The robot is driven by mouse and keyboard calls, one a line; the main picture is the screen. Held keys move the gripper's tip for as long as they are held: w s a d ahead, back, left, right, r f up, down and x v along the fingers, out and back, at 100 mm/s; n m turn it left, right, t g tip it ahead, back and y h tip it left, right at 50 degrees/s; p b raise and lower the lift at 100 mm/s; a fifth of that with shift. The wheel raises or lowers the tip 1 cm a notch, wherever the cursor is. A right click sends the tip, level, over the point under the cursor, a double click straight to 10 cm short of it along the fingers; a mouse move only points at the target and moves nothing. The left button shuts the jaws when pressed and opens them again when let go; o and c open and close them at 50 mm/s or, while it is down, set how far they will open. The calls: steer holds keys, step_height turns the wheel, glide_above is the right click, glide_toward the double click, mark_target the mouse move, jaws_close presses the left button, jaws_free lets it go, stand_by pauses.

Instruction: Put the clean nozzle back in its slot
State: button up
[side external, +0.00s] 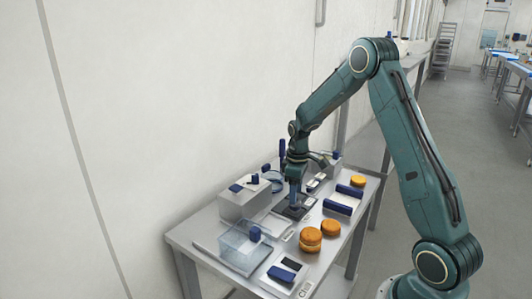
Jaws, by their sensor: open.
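My gripper (295,205) points down over a small dark plate (301,214) near the middle of the steel table. It is open. Its fingertips are small here, and I cannot tell whether anything stands between them or whether they touch the plate. Several small dark-blue pieces lie about the table, but I cannot tell which is the clean nozzle. No slot can be made out clearly; the area under my gripper is partly hidden by it.
A clear box (240,250) and a grey block (244,200) stand on the table's left. Stacked orange-brown rounds (310,241), another round (331,228) and a dark-blue bar (338,207) lie to the right. A white pad (289,265) with a blue piece (281,274) is at the front. A wall runs behind.

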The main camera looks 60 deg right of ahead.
step_height(320, 180, up, 8)
steer(key=shift+r, duration=0.15)
stand_by(0.3)
stand_by(0.4)
steer(key=s+a+r+m+t, duration=0.1)
steer(key=s+a+r, duration=0.3)
steer(key=a+r, duration=0.25)
steer(key=s+a+r+t, duration=0.2)
steer(key=s+a+r, duration=0.25)
steer(key=a, duration=0.25)
steer(key=s+a+r+m+t, duration=0.1)
steer(key=s+a, duration=0.3)
steer(key=s, duration=0.3)
steer(key=s+a+r+m+t, duration=0.1)
steer(key=s+a, duration=0.3)
steer(key=s, duration=0.3)
steer(key=shift+t, duration=0.3)
stand_by(0.3)
